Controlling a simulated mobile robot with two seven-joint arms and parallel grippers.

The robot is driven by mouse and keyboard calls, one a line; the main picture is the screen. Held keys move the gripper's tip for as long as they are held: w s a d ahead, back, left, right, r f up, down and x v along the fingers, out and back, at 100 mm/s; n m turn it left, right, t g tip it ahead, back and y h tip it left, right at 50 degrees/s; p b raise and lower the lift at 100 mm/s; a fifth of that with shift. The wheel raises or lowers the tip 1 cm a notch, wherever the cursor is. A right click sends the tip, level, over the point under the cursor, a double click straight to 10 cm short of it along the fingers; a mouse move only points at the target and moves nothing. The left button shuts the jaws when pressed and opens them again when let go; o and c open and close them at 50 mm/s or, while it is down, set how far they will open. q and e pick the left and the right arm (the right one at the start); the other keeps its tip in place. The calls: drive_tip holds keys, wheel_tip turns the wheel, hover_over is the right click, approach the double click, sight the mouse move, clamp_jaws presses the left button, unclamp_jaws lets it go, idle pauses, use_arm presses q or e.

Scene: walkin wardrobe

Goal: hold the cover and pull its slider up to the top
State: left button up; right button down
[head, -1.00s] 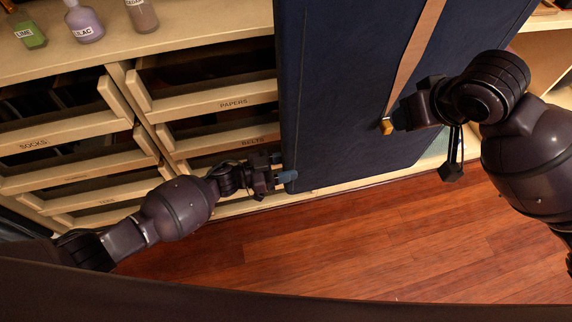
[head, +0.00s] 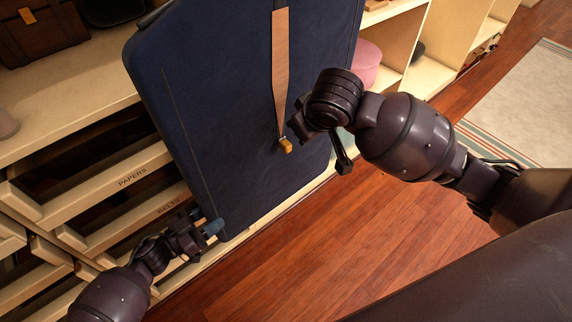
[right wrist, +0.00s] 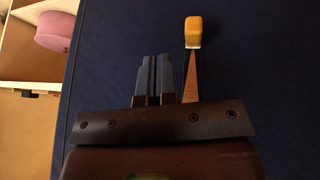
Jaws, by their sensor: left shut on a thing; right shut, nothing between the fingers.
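The dark blue cover (head: 215,110) hangs in front of the shelving, tilted in the head view. A tan strip (head: 280,60) runs down it and narrows to the yellow-orange slider (head: 285,146) low on the cover. My left gripper (head: 212,228) is shut on the cover's lower left edge. My right gripper (head: 298,128) is close to the slider, just above it in the head view, its fingertips partly hidden by its own wrist. In the right wrist view its fingers (right wrist: 152,75) are shut and empty, beside the strip, with the slider (right wrist: 193,32) ahead and to the right, apart from them.
Open drawers labelled PAPERS (head: 130,179) and BELTS (head: 168,207) are left of the cover. A pink round box (head: 367,62) sits on a shelf to its right. The wooden floor (head: 310,245) in front is clear, with a rug (head: 525,105) at the right.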

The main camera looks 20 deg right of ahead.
drive_tip(key=w+d+f+t+h, duration=0.1)
drive_tip(key=w+d+f+h, duration=0.3)
drive_tip(key=d+f+h, duration=0.25)
drive_tip(key=m+t+y, duration=1.5)
drive_tip(key=m+t, duration=0.3)
drive_tip(key=m, duration=1.8)
approach(284, 151)
drive_tip(key=shift+w+f+x, duration=0.15)
drive_tip(key=shift+x, duration=0.9)
drive_tip(key=shift+w+f+x, duration=0.1)
drive_tip(key=shift+w+x, duration=0.05)
drive_tip(key=shift+x, duration=0.9)
drive_tip(key=shift+w+f+x, duration=0.15)
drive_tip(key=shift+x, duration=0.9)
drive_tip(key=shift+d+r, duration=0.15)
